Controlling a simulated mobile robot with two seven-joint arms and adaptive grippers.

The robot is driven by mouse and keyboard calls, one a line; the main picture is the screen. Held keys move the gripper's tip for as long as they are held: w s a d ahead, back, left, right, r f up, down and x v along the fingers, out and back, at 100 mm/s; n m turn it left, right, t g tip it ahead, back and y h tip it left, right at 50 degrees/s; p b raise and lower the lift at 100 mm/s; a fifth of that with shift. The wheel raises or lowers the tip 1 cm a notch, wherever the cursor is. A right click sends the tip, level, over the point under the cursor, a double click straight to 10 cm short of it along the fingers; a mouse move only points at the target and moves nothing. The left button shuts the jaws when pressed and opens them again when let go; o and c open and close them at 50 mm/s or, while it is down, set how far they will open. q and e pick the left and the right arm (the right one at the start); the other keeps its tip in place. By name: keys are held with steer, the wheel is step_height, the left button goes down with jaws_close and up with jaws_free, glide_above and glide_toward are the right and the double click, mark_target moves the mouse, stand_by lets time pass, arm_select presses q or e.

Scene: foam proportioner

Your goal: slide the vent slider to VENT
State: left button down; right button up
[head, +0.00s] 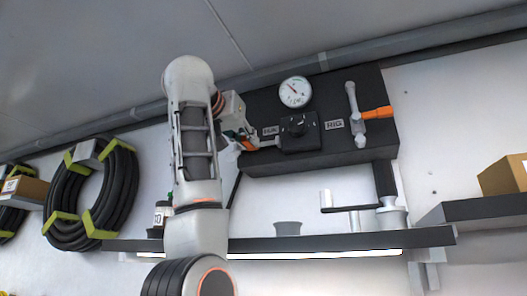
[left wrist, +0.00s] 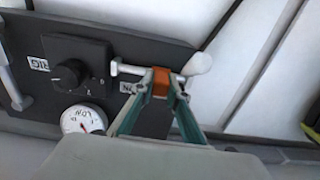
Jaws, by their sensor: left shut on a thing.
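A black panel (head: 350,158) on the wall carries a round gauge (head: 295,92), a black knob block (head: 300,132) and two silver levers with orange grips. My left gripper (head: 243,138) is at the left lever (head: 266,143), left of the knob block. In the left wrist view, where the panel looks upside down, my left gripper (left wrist: 163,88) is shut on that lever's orange grip (left wrist: 160,82). The right lever (head: 354,104) stands upright with its orange grip (head: 377,113) pointing right. No VENT marking is legible, and I cannot tell which part is the vent slider. My right gripper is not in view.
A dark shelf (head: 340,242) with a grey cup (head: 288,228) and a bottle (head: 162,213) runs below the panel. A silver crank (head: 340,207) is beneath the panel. Coiled black hose (head: 123,205) hangs at left; a cardboard box (head: 503,175) sits at right.

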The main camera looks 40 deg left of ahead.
arm_select(q)
steer(key=shift+s+a+r, duration=0.1)
steer(key=shift+s+a, duration=0.1)
steer(key=shift+a, duration=0.35)
steer(key=c, duration=2)
jaws_free()
steer(key=shift+o, duration=0.2)
steer(key=shift+a, duration=0.1)
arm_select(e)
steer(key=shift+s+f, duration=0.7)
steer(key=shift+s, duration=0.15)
arm_select(q)
steer(key=v, duration=1.2)
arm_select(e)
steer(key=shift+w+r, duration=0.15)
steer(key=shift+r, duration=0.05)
